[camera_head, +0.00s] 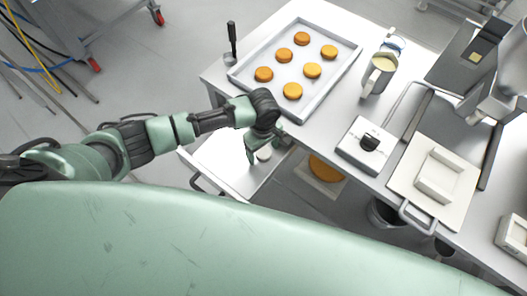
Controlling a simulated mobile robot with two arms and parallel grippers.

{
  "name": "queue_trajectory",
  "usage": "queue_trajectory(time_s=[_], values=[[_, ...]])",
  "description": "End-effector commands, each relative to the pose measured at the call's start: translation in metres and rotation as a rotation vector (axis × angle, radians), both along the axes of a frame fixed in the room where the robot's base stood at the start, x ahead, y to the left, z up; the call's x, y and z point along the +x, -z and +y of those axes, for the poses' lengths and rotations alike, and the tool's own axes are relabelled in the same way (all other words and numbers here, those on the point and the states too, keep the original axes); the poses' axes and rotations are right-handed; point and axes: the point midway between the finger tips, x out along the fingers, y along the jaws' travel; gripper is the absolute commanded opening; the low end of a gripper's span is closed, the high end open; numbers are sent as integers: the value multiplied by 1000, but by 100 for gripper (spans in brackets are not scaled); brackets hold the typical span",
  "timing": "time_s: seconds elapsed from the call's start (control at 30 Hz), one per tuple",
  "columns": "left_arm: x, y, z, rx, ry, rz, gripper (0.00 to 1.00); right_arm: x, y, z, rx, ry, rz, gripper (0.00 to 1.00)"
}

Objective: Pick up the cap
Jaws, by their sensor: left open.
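A small pale round piece, likely the cap (264,155), lies in the open white drawer (222,158) below the table's front edge. My left gripper (261,150) points down over the drawer, open, with its fingers close around or just above the pale piece. I cannot tell whether they touch it. The wrist hides part of the drawer and the piece. My right gripper is not in view.
A metal tray (243,83) with several orange-brown filled rounds (312,70) stands on the table. A jug (378,76), a white box with a black knob (368,146) and a pale board (455,205) stand to the right. An orange round item (325,168) sits lower down.

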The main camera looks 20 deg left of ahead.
Motion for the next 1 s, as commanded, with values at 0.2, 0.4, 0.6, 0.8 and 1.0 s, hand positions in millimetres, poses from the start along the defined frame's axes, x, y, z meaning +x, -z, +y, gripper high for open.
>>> queue_trajectory(time_s=[0.2,0.4,0.6,0.8,1.0], values=[[0,0,0,-1,1,-1,66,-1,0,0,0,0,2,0],[0,0,0,-1,0,-1,12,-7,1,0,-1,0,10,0],[0,0,-1,-1,0,-1,12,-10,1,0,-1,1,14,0],[1,-8,-1,-3,0,-2,12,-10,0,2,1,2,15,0],[1,-40,-1,-4,2,-4,12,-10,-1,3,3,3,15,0]])
